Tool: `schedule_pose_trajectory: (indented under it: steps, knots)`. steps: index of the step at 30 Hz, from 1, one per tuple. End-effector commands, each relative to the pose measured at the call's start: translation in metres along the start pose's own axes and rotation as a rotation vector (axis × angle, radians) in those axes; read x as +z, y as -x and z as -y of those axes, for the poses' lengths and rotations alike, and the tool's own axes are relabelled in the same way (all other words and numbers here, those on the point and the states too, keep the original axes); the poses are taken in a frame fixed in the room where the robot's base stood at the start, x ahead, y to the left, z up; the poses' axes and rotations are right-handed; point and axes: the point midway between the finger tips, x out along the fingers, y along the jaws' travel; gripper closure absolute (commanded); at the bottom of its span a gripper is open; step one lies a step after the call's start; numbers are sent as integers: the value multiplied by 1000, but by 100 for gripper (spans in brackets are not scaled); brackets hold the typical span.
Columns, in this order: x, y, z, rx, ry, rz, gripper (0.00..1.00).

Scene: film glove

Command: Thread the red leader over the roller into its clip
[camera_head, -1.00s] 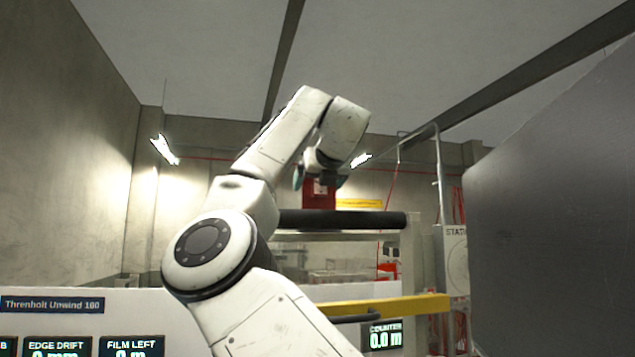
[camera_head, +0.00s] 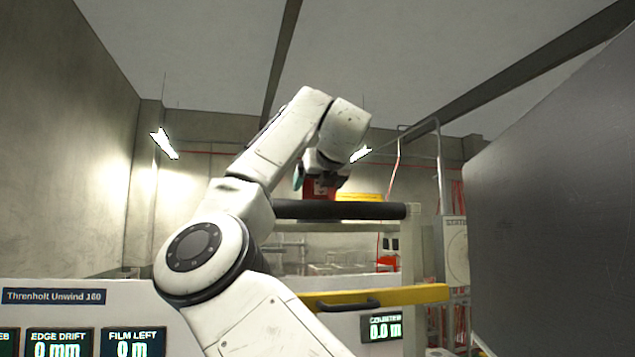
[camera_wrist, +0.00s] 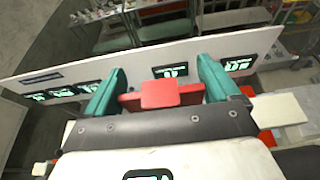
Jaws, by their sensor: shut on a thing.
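The red leader (camera_wrist: 158,93) is a flat red bar with a raised middle block. It spans between the two teal fingers of my gripper (camera_wrist: 160,76) in the wrist view, and my gripper is shut on it. In the head view, my gripper (camera_head: 316,182) is up behind the black roller (camera_head: 340,210), and part of the red leader (camera_head: 316,192) shows just above the roller. The roller lies level across the machine frame. The arm hides the roller's left end. I cannot pick out the clip.
A yellow bar (camera_head: 400,295) with a dark handle crosses the machine below the roller. A white panel with displays (camera_head: 80,300) stands at lower left. A large grey surface (camera_head: 560,200) fills the right side. A pale cabinet (camera_head: 455,250) stands behind.

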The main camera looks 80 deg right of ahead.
Motion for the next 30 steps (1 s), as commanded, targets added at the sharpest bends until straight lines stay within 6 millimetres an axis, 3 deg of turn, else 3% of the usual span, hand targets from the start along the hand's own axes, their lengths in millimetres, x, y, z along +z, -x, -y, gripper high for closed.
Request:
schedule_pose_trajectory:
  steps: [18, 19, 22, 30]
  knots:
    - [-12, -4, 0, 0, -1, 0, 42]
    - [-12, -4, 0, 0, -1, -1, 9]
    - [-12, -4, 0, 0, -1, -1, 0]
    - [-12, -2, 0, 0, -1, 0, 0]
